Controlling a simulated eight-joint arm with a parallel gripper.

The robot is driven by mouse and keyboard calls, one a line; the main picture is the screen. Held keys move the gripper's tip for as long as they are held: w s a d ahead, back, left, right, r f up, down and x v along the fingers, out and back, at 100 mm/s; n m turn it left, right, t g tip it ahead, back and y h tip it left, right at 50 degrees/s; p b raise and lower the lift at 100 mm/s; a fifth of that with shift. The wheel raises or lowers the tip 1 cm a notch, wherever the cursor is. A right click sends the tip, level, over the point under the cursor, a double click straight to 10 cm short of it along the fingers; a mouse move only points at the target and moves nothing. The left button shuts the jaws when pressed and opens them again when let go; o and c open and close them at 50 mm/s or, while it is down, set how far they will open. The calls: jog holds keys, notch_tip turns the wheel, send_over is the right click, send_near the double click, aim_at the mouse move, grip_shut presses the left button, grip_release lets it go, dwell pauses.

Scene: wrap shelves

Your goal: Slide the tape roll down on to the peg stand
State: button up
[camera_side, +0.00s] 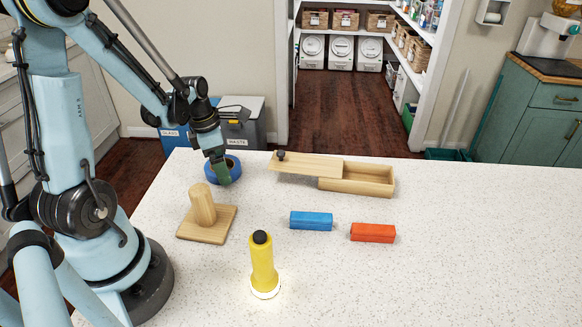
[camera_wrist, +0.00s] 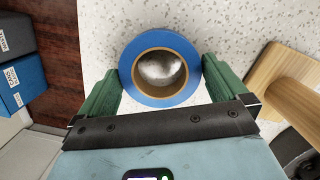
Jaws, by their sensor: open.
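The blue tape roll (camera_side: 209,171) lies flat on the white counter near its far left edge. In the wrist view the tape roll (camera_wrist: 190,46) sits between the two green fingers of my gripper (camera_wrist: 160,85), with its brown core facing up. My gripper (camera_side: 222,174) is low over the roll and open. The finger pads are at either side of the roll; I cannot tell whether they touch it. The peg stand (camera_side: 204,208), a square wooden base with a thick upright peg, stands in front of the roll, and its peg is bare.
A wooden box (camera_side: 368,187) with its lid (camera_side: 310,165) slid partly off lies at the back right. A blue block (camera_side: 311,221) and a red block (camera_side: 373,233) lie mid-counter. A yellow flashlight (camera_side: 262,262) stands upright in front. The right of the counter is clear.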

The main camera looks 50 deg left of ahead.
jog(key=c, duration=0.8)
jog(key=shift+r, duration=0.15)
jog(key=shift+r, duration=0.5)
notch_tip(320, 180, up, 2)
jog(key=shift+r, duration=0.2)
jog(key=d+r, duration=0.7)
jog(key=d, duration=0.4)
jog(key=s+r+m, duration=0.2)
jog(key=s, duration=0.1)
jog(key=s+r+m, duration=0.2)
jog(key=s, duration=0.2)
jog(key=s+r+m+h, duration=0.1)
jog(key=s+r+m, duration=0.1)
jog(key=s+m, duration=0.1)
jog(key=shift+s+d+r, duration=0.35)
jog(key=shift+d, duration=0.05)
